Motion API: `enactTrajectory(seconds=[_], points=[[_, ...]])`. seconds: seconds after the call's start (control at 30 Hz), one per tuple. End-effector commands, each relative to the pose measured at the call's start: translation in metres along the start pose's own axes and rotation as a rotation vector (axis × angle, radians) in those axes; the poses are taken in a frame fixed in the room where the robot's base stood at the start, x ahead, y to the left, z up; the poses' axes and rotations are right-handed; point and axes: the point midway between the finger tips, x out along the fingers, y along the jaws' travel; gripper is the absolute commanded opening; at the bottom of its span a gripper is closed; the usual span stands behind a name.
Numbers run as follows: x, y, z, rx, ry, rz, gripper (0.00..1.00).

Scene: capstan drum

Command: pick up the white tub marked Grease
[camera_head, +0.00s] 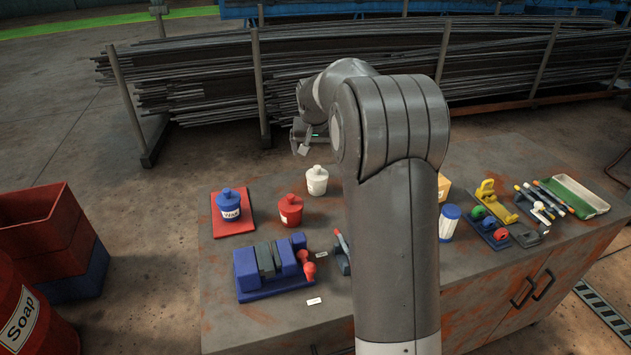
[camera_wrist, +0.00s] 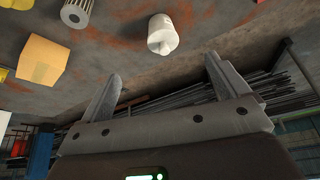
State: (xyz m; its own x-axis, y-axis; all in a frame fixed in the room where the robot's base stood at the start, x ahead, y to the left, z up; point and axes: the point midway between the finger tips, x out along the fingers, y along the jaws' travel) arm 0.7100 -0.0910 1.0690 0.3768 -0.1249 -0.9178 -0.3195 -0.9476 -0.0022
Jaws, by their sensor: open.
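A white tub (camera_head: 317,181) with a narrower lid stands upright near the back edge of the workbench (camera_head: 230,290). Its label is too small to read in the head view. A white tub also shows in the wrist view (camera_wrist: 162,36), beyond and between the fingertips and apart from them; no marking can be read there. My gripper (camera_head: 301,142) is open and empty, above and slightly left of the white tub in the head view. Both fingers show spread apart in the wrist view (camera_wrist: 160,85).
A red tub (camera_head: 290,210) stands near the white tub. A blue tub (camera_head: 229,204) stands on a red mat (camera_head: 247,222). A blue vise (camera_head: 250,278) is in front. My arm hides the bench middle. Racked rods (camera_head: 200,80) lie behind.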

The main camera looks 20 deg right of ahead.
Motion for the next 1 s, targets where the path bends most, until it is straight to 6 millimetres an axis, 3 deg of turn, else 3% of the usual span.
enactTrajectory(seconds=[0.03, 0.1, 0.3, 0.57, 0.8, 1.0], points=[[0.022, 0.001, -0.009, 0.011, -0.007, 0.007, 0.92], [0.045, 0.002, -0.02, 0.025, -0.009, 0.013, 0.92], [0.095, 0.005, -0.037, 0.055, -0.016, 0.026, 0.92], [0.118, 0.006, -0.042, 0.065, -0.016, 0.03, 0.92], [0.154, 0.007, -0.041, 0.065, -0.017, 0.031, 0.92], [0.174, 0.006, -0.041, 0.064, -0.017, 0.03, 0.92]])
